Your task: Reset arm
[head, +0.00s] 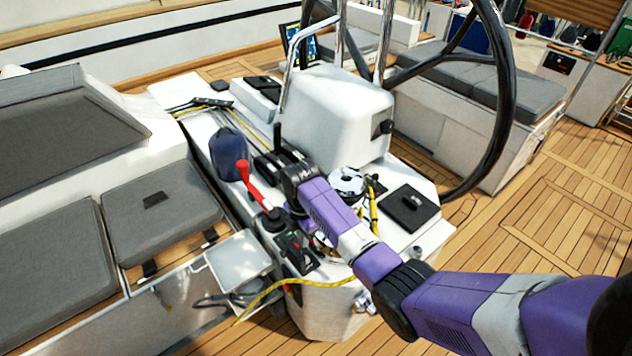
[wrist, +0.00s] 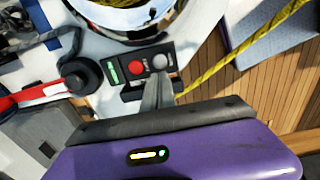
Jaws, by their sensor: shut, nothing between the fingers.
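My gripper (wrist: 157,92) shows in the wrist view with its grey fingers together and nothing between them. The fingertips are just in front of a small dark control panel (wrist: 141,66) with a green indicator, a red button and a grey button. I cannot tell whether they touch it. In the head view my purple arm (head: 375,260) reaches from the lower right over the white console, and its bend hides part of the console top. The gripper itself is hard to make out there.
A red-handled lever (head: 252,185) stands close to my wrist, beside a dark blue rounded object (head: 228,153). A yellow rope (head: 268,291) hangs over the console's front. The black steering wheel (head: 497,130) rises behind. Open wooden deck (head: 560,220) lies to the right.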

